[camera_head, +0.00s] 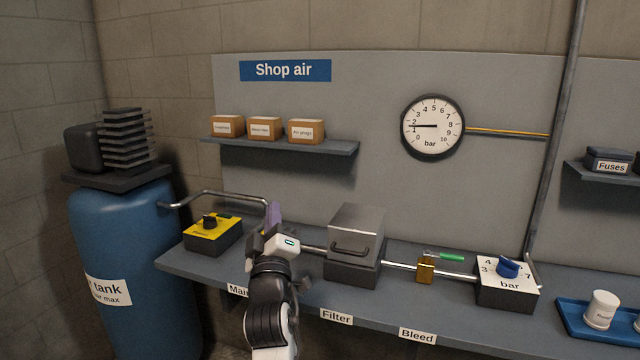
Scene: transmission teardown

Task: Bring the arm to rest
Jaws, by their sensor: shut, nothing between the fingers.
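My arm (270,312) reaches up from the bottom of the head view, left of centre. My gripper (262,243) is at its upper end, over the bench near the partly hidden label that begins "Mai". The gripper is shut and holds nothing. An upright purple piece (273,213) shows just beyond the gripper; its lower part is hidden, and I cannot tell whether the gripper touches it.
Close by on the bench (390,311) are a yellow switch box (206,233) to the left and a metal filter box (356,233) to the right. Further right are a green-handled bleed valve (426,269) and a blue-knobbed regulator (508,281). A wall gauge (433,126) reads near 1.5.

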